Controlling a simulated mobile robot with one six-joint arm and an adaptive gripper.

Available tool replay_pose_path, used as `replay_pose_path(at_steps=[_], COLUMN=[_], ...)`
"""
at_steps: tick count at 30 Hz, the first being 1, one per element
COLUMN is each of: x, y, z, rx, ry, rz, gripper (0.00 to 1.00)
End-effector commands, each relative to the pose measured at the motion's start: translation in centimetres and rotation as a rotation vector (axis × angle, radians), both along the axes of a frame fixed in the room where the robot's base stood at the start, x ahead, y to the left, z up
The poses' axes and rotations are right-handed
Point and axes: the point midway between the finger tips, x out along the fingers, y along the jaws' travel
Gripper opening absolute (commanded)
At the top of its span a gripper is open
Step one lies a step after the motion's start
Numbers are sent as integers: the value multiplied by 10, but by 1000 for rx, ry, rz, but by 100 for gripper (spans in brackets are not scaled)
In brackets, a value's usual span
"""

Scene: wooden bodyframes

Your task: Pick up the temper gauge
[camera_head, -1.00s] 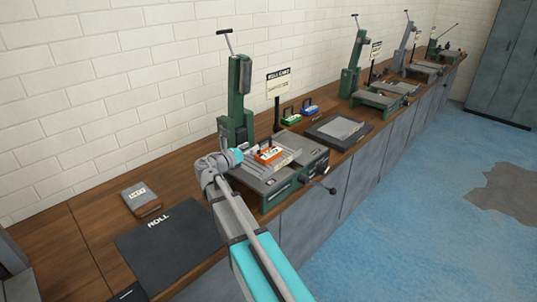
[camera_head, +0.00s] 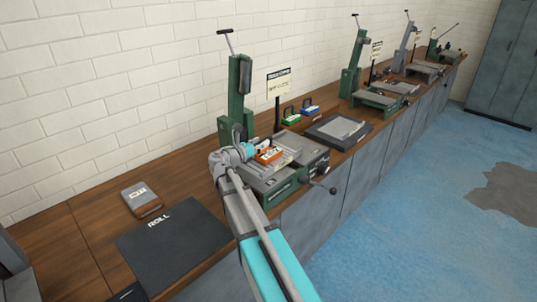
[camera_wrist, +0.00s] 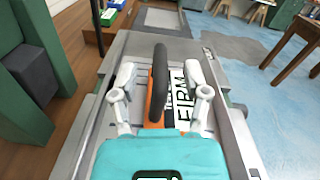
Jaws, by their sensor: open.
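An orange gauge (camera_head: 268,156) with a white lettered face and a black arched handle sits on the bed of the nearest green machine. I take it for the temper gauge. In the wrist view the gauge's black handle (camera_wrist: 159,82) stands upright between the fingers, with orange body and a bold-lettered label (camera_wrist: 186,92) beside it. My gripper (camera_wrist: 160,92) is open, one finger on each side of the handle, with gaps between. In the head view my gripper (camera_head: 252,151) is right at the gauge and hides part of it.
Similar green (camera_head: 291,118) and blue (camera_head: 309,107) blocks with handles stand behind the machine. The green machine's column (camera_head: 238,95) rises close to my gripper. A dark tray (camera_head: 338,129) lies to the right. A dark mat (camera_head: 172,246) and a grey box (camera_head: 141,199) lie at left.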

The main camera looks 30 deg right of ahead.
Motion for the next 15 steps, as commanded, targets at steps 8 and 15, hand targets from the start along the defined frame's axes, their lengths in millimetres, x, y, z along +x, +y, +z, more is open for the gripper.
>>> replay_pose_path(at_steps=[8,15], x=[9,9], y=[-22,-23], z=[0,0], rx=[0,0], ry=[0,0], rz=[0,0], gripper=[60,60])
